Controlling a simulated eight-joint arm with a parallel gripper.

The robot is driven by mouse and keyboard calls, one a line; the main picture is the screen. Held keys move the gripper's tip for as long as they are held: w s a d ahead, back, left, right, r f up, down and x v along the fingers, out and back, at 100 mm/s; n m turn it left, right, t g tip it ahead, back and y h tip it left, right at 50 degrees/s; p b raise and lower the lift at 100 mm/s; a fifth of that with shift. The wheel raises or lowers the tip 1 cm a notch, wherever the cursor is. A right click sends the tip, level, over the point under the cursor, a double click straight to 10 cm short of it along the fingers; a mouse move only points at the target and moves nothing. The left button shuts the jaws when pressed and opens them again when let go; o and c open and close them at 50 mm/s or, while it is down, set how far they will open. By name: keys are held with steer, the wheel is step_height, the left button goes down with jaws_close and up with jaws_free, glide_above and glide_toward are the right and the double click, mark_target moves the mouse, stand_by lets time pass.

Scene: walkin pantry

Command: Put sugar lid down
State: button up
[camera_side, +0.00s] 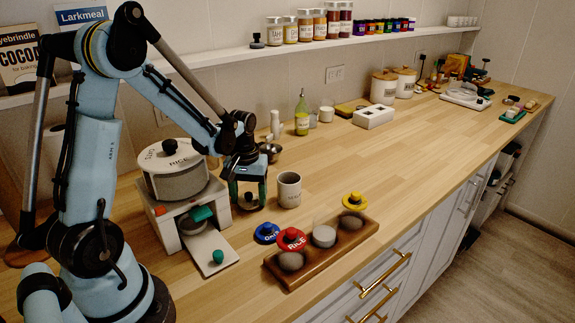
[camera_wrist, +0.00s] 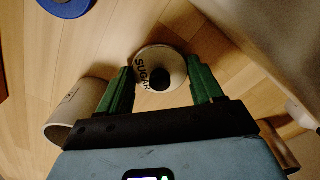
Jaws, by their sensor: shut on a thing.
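The sugar lid (camera_wrist: 160,58) is a round pale disc with a black knob and the word SUGAR on it. In the wrist view it lies between the green fingers of my gripper (camera_wrist: 162,80), which is shut on it. In the side view my gripper (camera_side: 249,196) points straight down, with the sugar lid (camera_side: 250,205) low between the fingertips, close to the counter. I cannot tell whether the lid touches the wood. The fingers partly hide it in the side view.
A mug (camera_side: 288,190) stands close right of my gripper.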

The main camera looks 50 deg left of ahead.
mark_target(248, 194)
steer(key=shift+f, duration=0.15)
steer(key=o, duration=1)
step_height(248, 194, up, 12)
steer(key=f, duration=0.1)
steer(key=s+d+r+m+t, duration=0.1)
steer(key=d+m+t, duration=0.1)
steer(key=d, duration=0.3)
steer(key=s+d+m+t, duration=0.2)
steer(key=d+m, duration=0.2)
steer(key=d, duration=0.1)
steer(key=s+d+r+m+t, duration=0.1)
steer(key=s+d+m+t, duration=0.1)
steer(key=d, duration=0.3)
steer(key=shift+r+m+t, duration=0.3)
steer(key=shift+m+t, duration=0.2)
steer(key=shift+t, duration=0.1)
